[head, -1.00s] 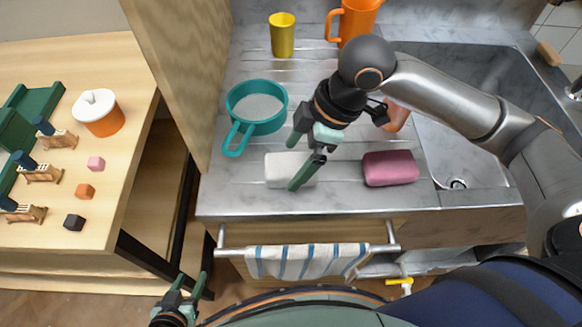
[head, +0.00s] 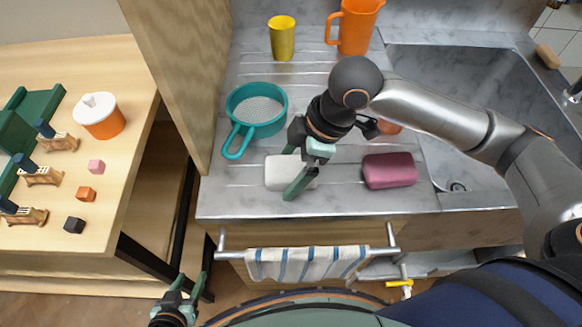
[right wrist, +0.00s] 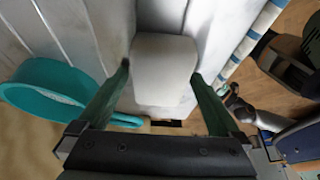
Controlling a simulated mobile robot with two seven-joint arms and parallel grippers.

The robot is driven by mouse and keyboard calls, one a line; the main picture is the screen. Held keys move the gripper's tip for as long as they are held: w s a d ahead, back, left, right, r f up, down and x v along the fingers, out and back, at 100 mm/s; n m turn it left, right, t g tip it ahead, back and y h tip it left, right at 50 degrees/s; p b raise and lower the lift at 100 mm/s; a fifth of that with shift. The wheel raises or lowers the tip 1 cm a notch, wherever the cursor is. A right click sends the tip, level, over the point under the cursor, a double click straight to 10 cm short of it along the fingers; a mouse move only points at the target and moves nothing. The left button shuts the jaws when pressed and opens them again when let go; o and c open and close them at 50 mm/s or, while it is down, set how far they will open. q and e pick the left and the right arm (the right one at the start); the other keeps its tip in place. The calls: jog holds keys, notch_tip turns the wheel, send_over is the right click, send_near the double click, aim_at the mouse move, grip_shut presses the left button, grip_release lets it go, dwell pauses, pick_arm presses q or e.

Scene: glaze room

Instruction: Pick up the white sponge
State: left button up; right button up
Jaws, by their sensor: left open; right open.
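The white sponge (head: 277,174) lies on the grey marble drainboard, left of a pink sponge (head: 390,170). My right gripper (head: 289,173) is open, with its green fingers around the white sponge's near and far sides in the head view; one finger hides part of it. In the right wrist view the white sponge (right wrist: 164,62) lies between the two fingertips of the open right gripper (right wrist: 161,73), with a gap visible on each side. My left gripper (head: 191,279) is open and empty, low in front of the counter.
A teal strainer (head: 231,104) stands just behind and left of the white sponge. A yellow cup (head: 282,38) and orange pitcher (head: 356,28) stand at the back. The sink (head: 465,90) is right. A striped towel (head: 300,263) hangs on the front rail.

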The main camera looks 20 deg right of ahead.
aim_at(285, 167)
jog(key=shift+c, duration=0.2)
pick_arm(q)
jog(key=shift+r, duration=0.1)
pick_arm(e)
jog(key=c, duration=1.2)
jog(key=shift+w+b, duration=0.1)
jog(key=shift+b, duration=0.35)
notch_tip(285, 167, up, 3)
jog(key=shift+r+p, duration=0.1)
jog(key=shift+p, duration=0.35)
jog(key=s+d+r, duration=0.1)
jog(key=r, duration=0.1)
jog(key=s+d+r+p, duration=0.1)
jog(key=r, duration=0.1)
jog(key=s+d+r, duration=0.1)
jog(key=r, duration=0.1)
jog(key=shift+s+d+r, duration=0.15)
jog(key=shift+d, duration=0.15)
pick_arm(q)
jog(key=shift+s+a+f+b, duration=0.1)
jog(key=shift+s+f+b, duration=0.15)
jog(key=shift+b, duration=0.35)
pick_arm(e)
jog(key=s+d+r, duration=0.1)
jog(key=s+d, duration=0.1)
jog(key=s+d+r, duration=0.1)
jog(key=s+d, duration=0.1)
jog(key=s+d+r, duration=0.2)
jog(key=shift+s+d, duration=0.25)
jog(key=shift+s, duration=0.1)
